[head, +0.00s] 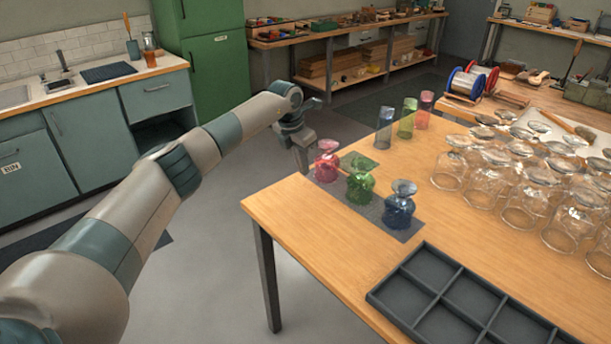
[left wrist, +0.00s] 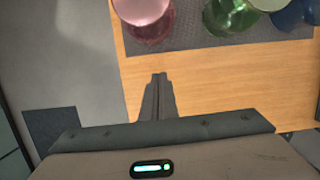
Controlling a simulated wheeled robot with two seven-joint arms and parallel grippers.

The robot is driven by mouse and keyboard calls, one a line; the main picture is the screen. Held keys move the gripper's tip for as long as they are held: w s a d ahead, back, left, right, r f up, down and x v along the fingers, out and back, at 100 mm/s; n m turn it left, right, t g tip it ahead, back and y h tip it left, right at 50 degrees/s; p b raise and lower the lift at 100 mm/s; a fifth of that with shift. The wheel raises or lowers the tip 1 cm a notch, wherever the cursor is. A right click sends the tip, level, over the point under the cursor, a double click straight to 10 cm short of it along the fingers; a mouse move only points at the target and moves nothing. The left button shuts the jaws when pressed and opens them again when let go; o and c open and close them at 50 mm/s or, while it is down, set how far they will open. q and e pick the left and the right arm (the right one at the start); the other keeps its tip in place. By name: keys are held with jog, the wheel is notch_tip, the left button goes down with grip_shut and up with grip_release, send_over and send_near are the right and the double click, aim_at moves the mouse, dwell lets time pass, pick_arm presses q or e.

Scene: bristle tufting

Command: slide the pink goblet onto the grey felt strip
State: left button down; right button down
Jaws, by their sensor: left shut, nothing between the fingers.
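The pink goblet (head: 327,160) stands near the table's left edge, at the left end of a row with a green goblet (head: 360,182) and a blue goblet (head: 399,207). The grey felt strip (head: 403,234) lies under this row. In the left wrist view the pink goblet (left wrist: 146,22) overlaps the strip's left end; I cannot tell if its whole rim is on the felt (left wrist: 210,45). My left gripper (head: 304,168) is beside the pink goblet, on its left in the head view. Its fingers (left wrist: 159,78) are shut and empty, apart from the goblet in the wrist view. My right gripper is out of view.
Tall tinted glasses (head: 407,118) stand behind the row. Many clear upside-down goblets (head: 525,205) crowd the table's right side. A dark divided tray (head: 450,300) lies at the front. Bare wood (head: 290,210) is free at the front left corner.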

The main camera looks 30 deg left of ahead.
pick_arm(q)
jog(key=shift+b+v, duration=0.35)
jog(key=shift+v, duration=2.5)
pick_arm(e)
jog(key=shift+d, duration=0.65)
